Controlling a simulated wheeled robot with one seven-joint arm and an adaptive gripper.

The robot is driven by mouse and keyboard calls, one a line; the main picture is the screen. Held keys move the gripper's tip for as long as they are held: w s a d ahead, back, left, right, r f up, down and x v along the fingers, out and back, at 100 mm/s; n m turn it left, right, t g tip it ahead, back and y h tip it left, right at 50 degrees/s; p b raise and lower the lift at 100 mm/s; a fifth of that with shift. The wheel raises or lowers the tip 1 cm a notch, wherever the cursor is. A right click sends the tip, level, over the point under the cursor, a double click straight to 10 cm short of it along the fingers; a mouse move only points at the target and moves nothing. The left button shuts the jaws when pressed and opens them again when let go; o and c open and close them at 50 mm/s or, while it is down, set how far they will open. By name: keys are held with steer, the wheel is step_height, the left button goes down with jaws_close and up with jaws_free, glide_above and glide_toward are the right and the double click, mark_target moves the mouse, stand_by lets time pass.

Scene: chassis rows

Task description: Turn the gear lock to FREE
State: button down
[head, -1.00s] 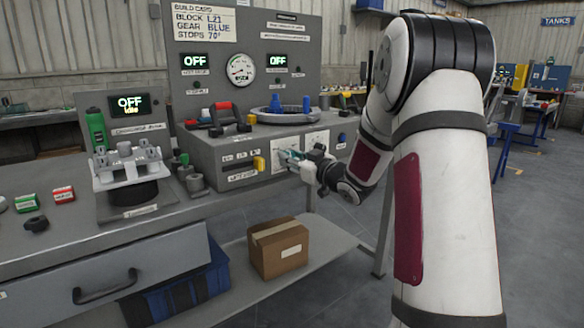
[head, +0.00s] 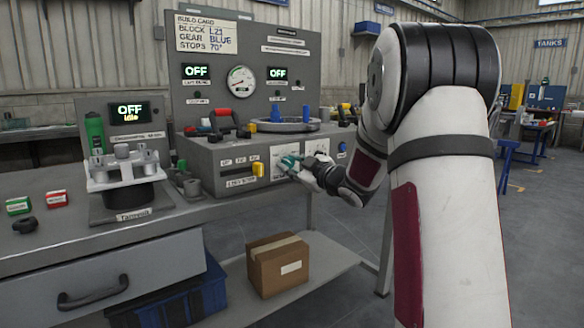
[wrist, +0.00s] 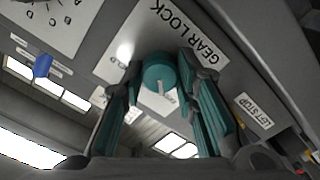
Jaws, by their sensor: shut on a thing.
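The gear lock is a round teal knob (wrist: 158,72) on a white plate lettered GEAR LOCK, seen in the wrist view. A pale pointer mark shows on the knob's lower part. My gripper (wrist: 160,75) has one finger on each side of the knob and is shut on it. A partly covered word, seemingly HELD, stands left of the knob; a FREE mark cannot be read.
A yellow slider (head: 258,169) sits left of my gripper on the bench front. A ring fixture (head: 283,125) with blue posts and a red-handled tool (head: 221,114) lie on top. A cardboard box (head: 278,265) is on the shelf below.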

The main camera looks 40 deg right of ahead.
steer(key=c, duration=1.2)
jaws_free()
steer(key=shift+c, duration=0.2)
steer(key=s, duration=1.2)
steer(key=shift+d, duration=0.2)
